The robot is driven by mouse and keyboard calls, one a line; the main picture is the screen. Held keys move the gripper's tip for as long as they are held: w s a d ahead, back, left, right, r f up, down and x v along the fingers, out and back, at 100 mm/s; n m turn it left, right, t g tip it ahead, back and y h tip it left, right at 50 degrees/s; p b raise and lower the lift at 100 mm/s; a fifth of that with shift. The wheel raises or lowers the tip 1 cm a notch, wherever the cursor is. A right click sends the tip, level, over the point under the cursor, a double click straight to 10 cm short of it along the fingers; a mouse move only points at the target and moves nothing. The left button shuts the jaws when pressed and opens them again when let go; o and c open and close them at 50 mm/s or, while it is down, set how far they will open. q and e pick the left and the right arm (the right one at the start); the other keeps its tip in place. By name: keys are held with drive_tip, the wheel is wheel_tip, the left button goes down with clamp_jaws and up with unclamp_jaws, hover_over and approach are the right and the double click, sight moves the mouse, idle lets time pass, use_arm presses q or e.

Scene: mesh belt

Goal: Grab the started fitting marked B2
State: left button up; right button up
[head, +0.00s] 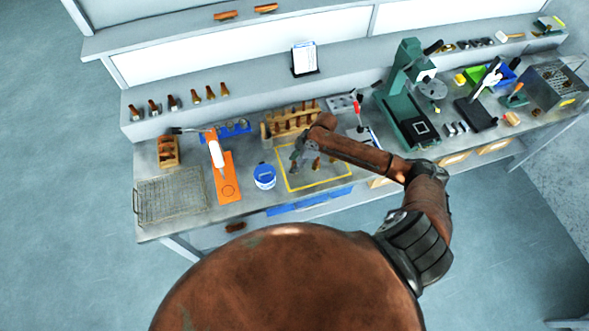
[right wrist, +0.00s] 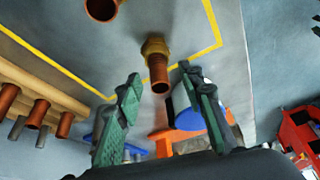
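My right gripper (head: 303,150) is over the yellow-outlined area of the bench, in front of the wooden rack. In the right wrist view my right gripper (right wrist: 160,76) is open, with a green-padded finger on each side. A fitting with a brass nut and a copper tube (right wrist: 156,66) shows between the fingertips, and no finger visibly touches it. A second copper tube (right wrist: 102,9) shows at the top edge. No B2 mark is legible, so I cannot tell which fitting bears it. My left gripper is not in view.
The wooden rack (head: 268,136) holds several copper pieces behind the yellow outline (head: 286,180). A green press (head: 396,92) stands right.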

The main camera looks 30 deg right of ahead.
drive_tip(key=shift+c, duration=0.7)
clamp_jaws()
